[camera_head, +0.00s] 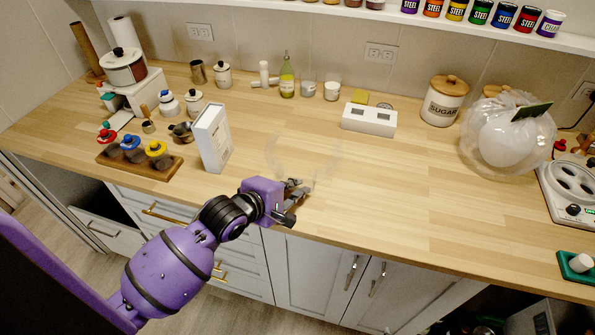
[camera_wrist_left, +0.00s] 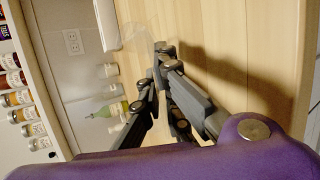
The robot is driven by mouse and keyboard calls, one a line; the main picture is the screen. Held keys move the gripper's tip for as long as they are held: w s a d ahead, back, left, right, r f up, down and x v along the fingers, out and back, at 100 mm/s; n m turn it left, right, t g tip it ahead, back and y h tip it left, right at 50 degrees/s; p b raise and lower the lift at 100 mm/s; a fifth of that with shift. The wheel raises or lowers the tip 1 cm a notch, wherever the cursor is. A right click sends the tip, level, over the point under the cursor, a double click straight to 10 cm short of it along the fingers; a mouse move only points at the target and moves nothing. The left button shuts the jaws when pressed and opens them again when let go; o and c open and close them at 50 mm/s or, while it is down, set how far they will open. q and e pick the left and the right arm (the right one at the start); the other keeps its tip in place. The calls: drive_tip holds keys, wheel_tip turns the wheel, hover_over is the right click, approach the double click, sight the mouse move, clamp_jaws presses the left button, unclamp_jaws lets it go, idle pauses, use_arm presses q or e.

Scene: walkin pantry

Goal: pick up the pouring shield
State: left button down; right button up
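The pouring shield seems to be the clear, curved, faint piece (camera_head: 318,166) on the counter in the head view, just beyond my left gripper's fingertips. A faint clear shape, likely the same shield (camera_wrist_left: 134,32), shows beyond the fingertips in the left wrist view. My left gripper (camera_head: 300,188) is low over the counter's front part, fingers pointing at the shield's near side. In the left wrist view the fingers of the left gripper (camera_wrist_left: 158,68) converge with little gap at the tips. Whether they touch or clasp the clear shield cannot be made out. My right gripper is not in view.
A white box (camera_head: 212,138) stands upright left of the gripper, near a wooden rack (camera_head: 140,162) with coloured knobs. Behind are a white block (camera_head: 369,119), a green bottle (camera_head: 287,80) and a sugar canister (camera_head: 444,101). The counter right of the gripper (camera_head: 410,190) is bare.

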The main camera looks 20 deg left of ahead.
use_arm(q)
drive_tip(key=shift+r, duration=0.15)
wheel_tip(320, 180, up, 10)
drive_tip(key=shift+f, duration=0.15)
drive_tip(key=shift+a+f, duration=0.2)
drive_tip(key=shift+a, duration=0.45)
wheel_tip(320, 180, up, 7)
drive_tip(key=a+n+t+y, duration=0.1)
drive_tip(key=n+y, duration=0.3)
drive_tip(key=shift+s+a+f+y, duration=0.15)
drive_tip(key=shift+s+y, duration=0.05)
drive_tip(key=shift+y, duration=0.1)
